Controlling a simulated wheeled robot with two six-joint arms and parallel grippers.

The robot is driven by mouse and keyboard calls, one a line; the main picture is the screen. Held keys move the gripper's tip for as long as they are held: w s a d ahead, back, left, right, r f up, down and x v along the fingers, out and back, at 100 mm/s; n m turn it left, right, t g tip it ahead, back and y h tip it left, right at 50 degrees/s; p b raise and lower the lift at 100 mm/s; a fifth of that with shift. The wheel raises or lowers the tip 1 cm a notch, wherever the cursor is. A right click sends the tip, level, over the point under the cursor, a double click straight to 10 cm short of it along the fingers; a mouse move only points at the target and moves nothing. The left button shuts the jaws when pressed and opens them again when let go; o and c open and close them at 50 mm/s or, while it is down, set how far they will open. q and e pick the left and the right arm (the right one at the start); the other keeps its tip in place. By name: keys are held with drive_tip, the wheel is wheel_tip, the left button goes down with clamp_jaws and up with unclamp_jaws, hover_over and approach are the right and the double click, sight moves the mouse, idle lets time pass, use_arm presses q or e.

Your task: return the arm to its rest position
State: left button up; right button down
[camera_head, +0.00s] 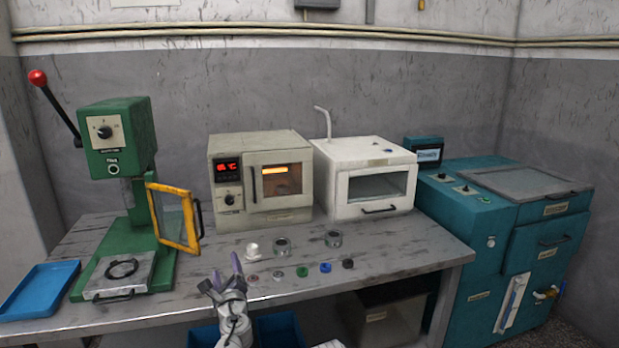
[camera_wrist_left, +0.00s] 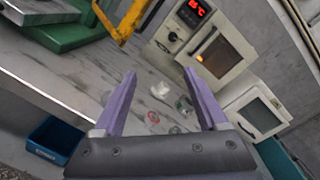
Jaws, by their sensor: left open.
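My left gripper (camera_head: 226,270) is above the front edge of the workbench, its purple fingers pointing toward the bench top. In the left wrist view the two fingers of the gripper (camera_wrist_left: 163,98) are spread apart with nothing held between them. My right gripper is in neither view.
A green press (camera_head: 118,140) with an open yellow-framed guard (camera_head: 176,217) stands left, beside a blue tray (camera_head: 40,290). An oven (camera_head: 230,150) and a white chamber (camera_head: 362,165) stand at the back. A teal machine (camera_head: 480,240) stands right. Blue bins are below.

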use_arm(q)
drive_tip(key=s+d+f+n+g, duration=0.3)
drive_tip(key=s+f+n+g, duration=0.6)
drive_tip(key=f+n, duration=0.45)
drive_tip(key=s+d+f+n+g+h, duration=0.2)
drive_tip(key=s+d+f+n+g, duration=0.15)
drive_tip(key=s+d, duration=0.4)
drive_tip(key=s+d+f+n+g+h, duration=0.25)
drive_tip(key=s+d+f+g, duration=0.25)
drive_tip(key=s, duration=0.6)
wheel_tip(320, 180, up, 16)
drive_tip(key=p, duration=1.5)
drive_tip(key=shift+d+p, duration=0.25)
drive_tip(key=shift+p, duration=0.1)
